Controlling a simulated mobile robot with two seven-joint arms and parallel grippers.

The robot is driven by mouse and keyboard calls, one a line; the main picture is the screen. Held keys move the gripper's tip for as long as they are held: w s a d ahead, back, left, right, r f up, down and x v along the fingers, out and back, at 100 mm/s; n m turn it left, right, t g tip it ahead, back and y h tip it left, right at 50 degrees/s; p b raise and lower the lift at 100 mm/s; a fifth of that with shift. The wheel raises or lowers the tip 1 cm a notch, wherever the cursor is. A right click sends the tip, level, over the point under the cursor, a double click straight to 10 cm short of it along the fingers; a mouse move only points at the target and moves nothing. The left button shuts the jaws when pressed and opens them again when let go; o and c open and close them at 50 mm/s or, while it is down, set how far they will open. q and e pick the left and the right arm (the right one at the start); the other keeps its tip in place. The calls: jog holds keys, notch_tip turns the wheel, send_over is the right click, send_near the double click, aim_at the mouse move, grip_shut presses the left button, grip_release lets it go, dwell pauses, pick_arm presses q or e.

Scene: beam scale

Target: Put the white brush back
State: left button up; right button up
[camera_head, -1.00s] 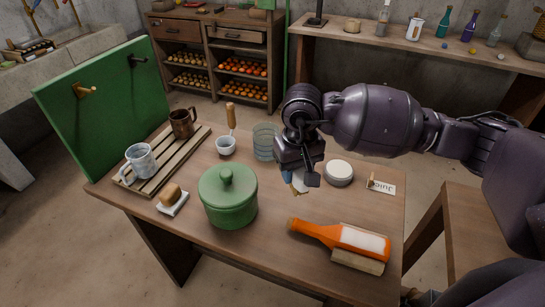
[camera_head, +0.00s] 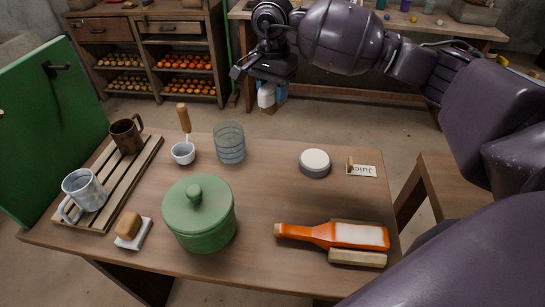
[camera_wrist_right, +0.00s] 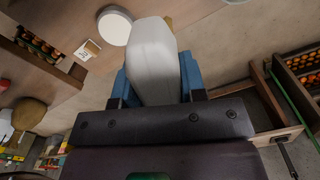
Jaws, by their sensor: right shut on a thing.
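My right gripper (camera_head: 272,90) is shut on a white thing (camera_head: 265,96), which I take to be the white brush. In the head view it is held in the air, seen beyond the table's far edge. In the right wrist view the white brush (camera_wrist_right: 153,60) is a pale, tapered body between the two blue fingers, pointing away from the palm. A small tan bit shows by its tip; the rest is hidden. The green board (camera_head: 45,110) at the left carries a dark hook (camera_head: 57,68). My left gripper is not in view.
The table (camera_head: 265,215) holds a green lidded pot (camera_head: 200,218), mugs on a slatted rack (camera_head: 128,180), a glass (camera_head: 229,145), a small bowl (camera_head: 183,153), a round white-topped tin (camera_head: 315,162) and an orange bottle (camera_head: 325,234). Shelves and a bench stand behind.

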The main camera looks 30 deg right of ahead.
notch_tip(320, 180, down, 19)
jog(key=shift+b, duration=0.3)
dwell(0.3)
jog(key=shift+f, duration=0.15)
jog(key=o, duration=0.9)
notch_tip(320, 180, up, 12)
jog(key=shift+r, duration=0.2)
jog(key=shift+f, duration=0.1)
dwell(0.4)
